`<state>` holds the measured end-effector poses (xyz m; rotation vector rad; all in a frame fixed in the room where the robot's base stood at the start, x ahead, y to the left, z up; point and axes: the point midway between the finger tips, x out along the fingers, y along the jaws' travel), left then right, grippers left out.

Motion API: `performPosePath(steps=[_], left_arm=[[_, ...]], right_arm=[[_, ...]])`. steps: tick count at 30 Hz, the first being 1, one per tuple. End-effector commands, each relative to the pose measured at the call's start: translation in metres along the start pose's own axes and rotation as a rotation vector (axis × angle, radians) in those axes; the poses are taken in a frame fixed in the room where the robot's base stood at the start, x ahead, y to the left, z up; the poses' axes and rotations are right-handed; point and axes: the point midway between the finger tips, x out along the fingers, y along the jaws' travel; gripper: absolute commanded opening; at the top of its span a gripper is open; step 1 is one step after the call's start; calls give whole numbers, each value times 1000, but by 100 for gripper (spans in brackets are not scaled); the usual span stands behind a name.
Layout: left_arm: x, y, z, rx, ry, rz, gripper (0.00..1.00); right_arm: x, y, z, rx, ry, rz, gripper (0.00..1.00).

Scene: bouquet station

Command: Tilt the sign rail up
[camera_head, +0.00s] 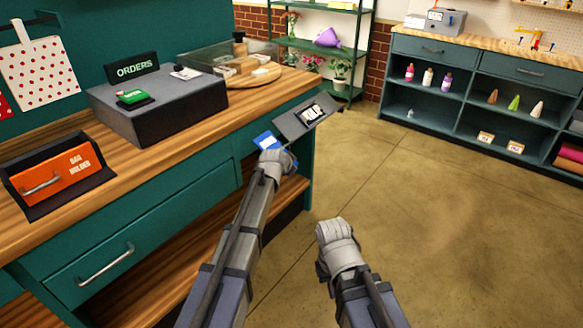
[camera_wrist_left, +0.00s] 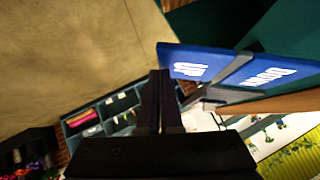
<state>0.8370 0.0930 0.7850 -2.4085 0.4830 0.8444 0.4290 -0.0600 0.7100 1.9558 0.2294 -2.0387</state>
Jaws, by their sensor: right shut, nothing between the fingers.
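A grey tilted panel (camera_head: 291,124) with a dark lettered plate (camera_head: 312,113) is at the counter's right end; it looks like the sign rail. A blue plate (camera_head: 265,141) is beside it, partly hidden by my left wrist. In the left wrist view the blue plate (camera_wrist_left: 215,62) reads "UP" and "DOWN", with a grey bar (camera_wrist_left: 232,70) across it. My left gripper (camera_wrist_left: 161,75) has its fingers together, close to the plate's left edge; I cannot tell whether they touch. Its fingers are hidden in the head view. My right gripper (camera_head: 337,232) is shut and empty over open floor.
The wooden counter (camera_head: 200,140) holds a grey box (camera_head: 160,108) with an "ORDERS" sign, an orange bag holder (camera_head: 52,180) and a clear case (camera_head: 215,60). Shelves (camera_head: 480,90) stand at the back right. The floor (camera_head: 430,190) between is clear.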

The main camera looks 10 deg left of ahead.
Motion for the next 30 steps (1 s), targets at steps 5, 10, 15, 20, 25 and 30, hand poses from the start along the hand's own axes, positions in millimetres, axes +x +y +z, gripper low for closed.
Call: performPosePath(steps=[5,10,15,20,25,30], left_arm=[[0,0,2,0,-6,2,0],[-2,0,0,0,-6,2,0],[-12,0,-9,0,-4,1,0],[-29,0,-23,0,-2,-1,0],[-66,6,-26,-1,-1,-2,0],[-104,12,-26,-1,-1,-2,0]], right_arm=[[0,0,0,0,0,0,0],[-3,0,0,0,0,0,0],[-15,1,1,0,0,0,0],[-34,3,2,0,0,0,0],[-58,6,3,0,0,0,0],[-81,8,5,0,0,0,0]])
